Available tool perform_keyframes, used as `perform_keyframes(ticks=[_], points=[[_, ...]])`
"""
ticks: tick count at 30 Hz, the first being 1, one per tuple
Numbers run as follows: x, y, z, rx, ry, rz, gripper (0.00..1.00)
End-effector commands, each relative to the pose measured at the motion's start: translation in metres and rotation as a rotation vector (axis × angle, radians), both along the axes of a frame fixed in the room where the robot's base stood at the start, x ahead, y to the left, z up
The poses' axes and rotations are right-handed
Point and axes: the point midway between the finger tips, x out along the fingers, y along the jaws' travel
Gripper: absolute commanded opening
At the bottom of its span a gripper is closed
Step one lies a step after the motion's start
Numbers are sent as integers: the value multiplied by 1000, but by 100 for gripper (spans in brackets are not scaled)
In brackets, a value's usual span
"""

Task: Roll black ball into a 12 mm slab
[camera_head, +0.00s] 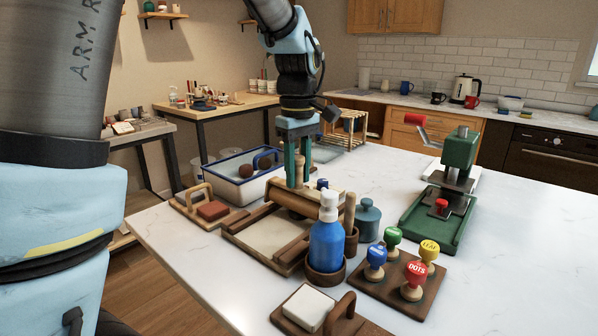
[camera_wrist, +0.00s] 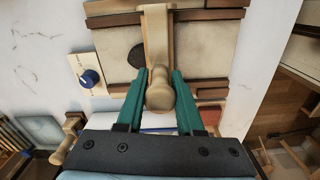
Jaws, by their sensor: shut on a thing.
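My gripper (camera_head: 298,178) is shut on the upright wooden handle of the roller (camera_head: 305,199), over the rolling board. The handle knob (camera_wrist: 159,92) also shows between the fingers in the wrist view. The board (camera_head: 262,234) has a cream surface and brown wooden rails. In the wrist view, a dark round piece of clay (camera_wrist: 137,55) lies on the cream surface, just left of the roller's pale wooden part and partly hidden by it. Whether it is a ball or flattened I cannot tell. A blue knob (camera_wrist: 90,78) sits on a pale plate beside the board.
A stamp rack (camera_head: 396,284), teal jar (camera_head: 368,219) and green press (camera_head: 452,190) are to the right. A white tub (camera_head: 232,184) with brown lumps is behind left.

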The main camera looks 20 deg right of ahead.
Motion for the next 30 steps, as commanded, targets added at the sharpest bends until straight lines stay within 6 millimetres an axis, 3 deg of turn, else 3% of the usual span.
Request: perform_keyframes(ticks=[11,30], points=[[-2,3,-3,3,3,0,0],[6,-13,-2,3,3,-1,0]])
